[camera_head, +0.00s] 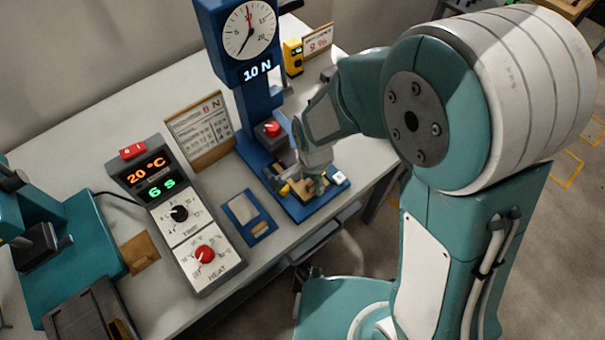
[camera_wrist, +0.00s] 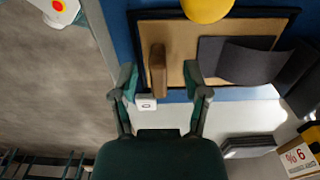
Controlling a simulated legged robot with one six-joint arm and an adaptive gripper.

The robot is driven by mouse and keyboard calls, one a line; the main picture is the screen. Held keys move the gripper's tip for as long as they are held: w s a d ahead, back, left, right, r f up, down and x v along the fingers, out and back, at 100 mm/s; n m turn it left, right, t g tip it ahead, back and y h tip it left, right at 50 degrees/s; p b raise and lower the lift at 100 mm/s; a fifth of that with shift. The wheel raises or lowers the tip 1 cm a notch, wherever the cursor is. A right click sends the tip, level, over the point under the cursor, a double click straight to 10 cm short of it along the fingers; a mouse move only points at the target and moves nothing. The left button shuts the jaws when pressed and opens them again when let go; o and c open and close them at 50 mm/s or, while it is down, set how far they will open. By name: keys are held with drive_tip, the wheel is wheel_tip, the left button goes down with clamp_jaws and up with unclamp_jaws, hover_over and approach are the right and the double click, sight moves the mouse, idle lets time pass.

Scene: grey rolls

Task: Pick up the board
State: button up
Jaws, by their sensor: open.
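A small brown wooden board (camera_wrist: 158,70) shows in the wrist view, on or above a tan panel with a dark frame (camera_wrist: 215,35). My gripper (camera_wrist: 160,78) is open, with one finger to each side of the board and a visible gap on both sides. In the head view my gripper (camera_head: 313,180) is low over the blue base (camera_head: 318,208) of the force tester, and it hides most of the board there. A dark grey curved sheet (camera_wrist: 250,60) lies on the panel to the right of the fingers.
The blue tester column (camera_head: 258,105) with its dial rises behind my gripper. A yellow round part (camera_wrist: 207,8) is close ahead of my fingers. A heater box (camera_head: 178,215), a blue tray (camera_head: 247,215) and a tan plate (camera_head: 138,252) are to the left on the table. A notice board (camera_head: 202,130) stands behind.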

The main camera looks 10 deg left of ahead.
clamp_jaws()
idle(0.3)
